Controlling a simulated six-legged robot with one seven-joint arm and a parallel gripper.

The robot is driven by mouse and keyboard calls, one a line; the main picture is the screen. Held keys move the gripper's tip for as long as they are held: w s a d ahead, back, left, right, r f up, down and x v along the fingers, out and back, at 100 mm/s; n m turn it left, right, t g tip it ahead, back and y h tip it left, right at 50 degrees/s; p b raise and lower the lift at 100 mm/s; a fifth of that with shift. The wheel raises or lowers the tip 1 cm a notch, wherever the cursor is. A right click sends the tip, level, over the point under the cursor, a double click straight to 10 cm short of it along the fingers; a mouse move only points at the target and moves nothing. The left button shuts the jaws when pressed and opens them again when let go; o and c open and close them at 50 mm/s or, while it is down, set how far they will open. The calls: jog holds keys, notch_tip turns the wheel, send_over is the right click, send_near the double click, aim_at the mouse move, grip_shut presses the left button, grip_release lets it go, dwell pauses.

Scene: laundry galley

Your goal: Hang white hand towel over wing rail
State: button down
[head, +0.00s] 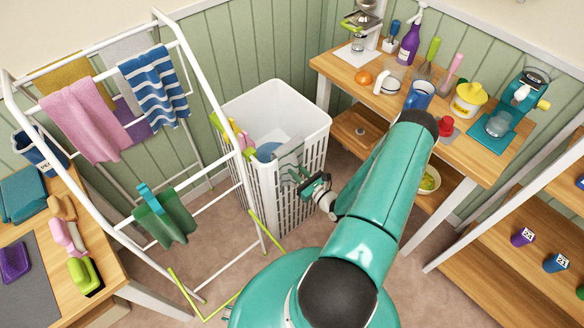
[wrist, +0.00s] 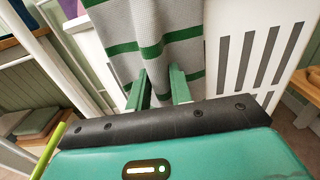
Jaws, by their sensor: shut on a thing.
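My gripper (head: 308,184) is shut on a pale grey-white towel with green stripes (wrist: 150,22), which hangs between its two green fingers (wrist: 158,88) in the wrist view. In the head view the towel (head: 291,160) is small and partly see-through looking, in front of the white basket's near side. A white drying rack (head: 205,75) stands left of the gripper. Its near wing has white rails (head: 215,172), and a dark green cloth (head: 166,218) hangs over one of them. The held towel is right of these rails, apart from them as far as I can tell.
A tall white laundry basket (head: 312,135) stands behind the gripper. The rack bears a pink towel (head: 82,118) and a blue striped towel (head: 155,88). A cluttered wooden bench (head: 340,72) is at the back right, a brush table (head: 105,292) at left. Carpet (head: 222,235) is clear below the rack.

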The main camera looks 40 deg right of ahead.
aim_at(294, 158)
jog(key=shift+r, duration=3.4)
jog(key=s, duration=0.9)
jog(key=shift+d, duration=0.15)
